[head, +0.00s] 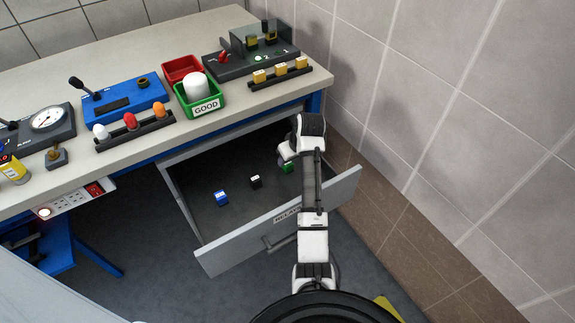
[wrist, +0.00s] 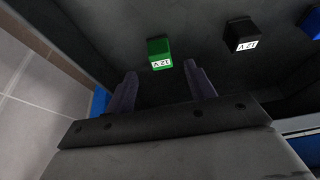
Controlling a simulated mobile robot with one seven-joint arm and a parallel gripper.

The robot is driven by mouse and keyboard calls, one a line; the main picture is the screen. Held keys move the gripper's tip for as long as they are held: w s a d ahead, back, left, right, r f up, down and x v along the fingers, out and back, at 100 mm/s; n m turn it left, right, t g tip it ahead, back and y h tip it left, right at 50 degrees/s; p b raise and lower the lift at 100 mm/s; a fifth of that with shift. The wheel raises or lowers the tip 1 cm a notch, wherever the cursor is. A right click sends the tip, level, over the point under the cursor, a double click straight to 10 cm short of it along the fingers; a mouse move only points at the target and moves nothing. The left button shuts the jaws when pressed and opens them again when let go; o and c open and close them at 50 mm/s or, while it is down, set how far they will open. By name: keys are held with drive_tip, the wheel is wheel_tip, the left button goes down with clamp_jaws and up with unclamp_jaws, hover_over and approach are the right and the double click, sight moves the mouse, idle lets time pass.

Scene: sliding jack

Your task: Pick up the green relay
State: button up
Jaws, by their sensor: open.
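The green relay (head: 287,168) lies in the open drawer (head: 225,257), close to my arm in the head view. In the wrist view the green relay (wrist: 159,52) shows a white "12 V" label and lies ahead of my fingers, roughly between their lines. My gripper (wrist: 159,77) is open and empty, its two dark fingers apart. The fingers do not appear to touch the relay. In the head view my gripper (head: 284,158) is partly hidden behind my own arm, over the drawer's right part.
A black relay (head: 255,181) and a blue relay (head: 221,198) lie left of the green one. Drawer walls surround them. The tiled wall (head: 400,110) is close on the right. The workbench (head: 150,150) above holds a green "GOOD" bin (head: 205,108) and a red bin (head: 182,69).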

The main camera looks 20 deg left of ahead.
sight(288, 166)
drive_tip(key=shift+p+x, duration=0.75)
drive_tip(key=shift+x, duration=1.95)
drive_tip(key=c, duration=1)
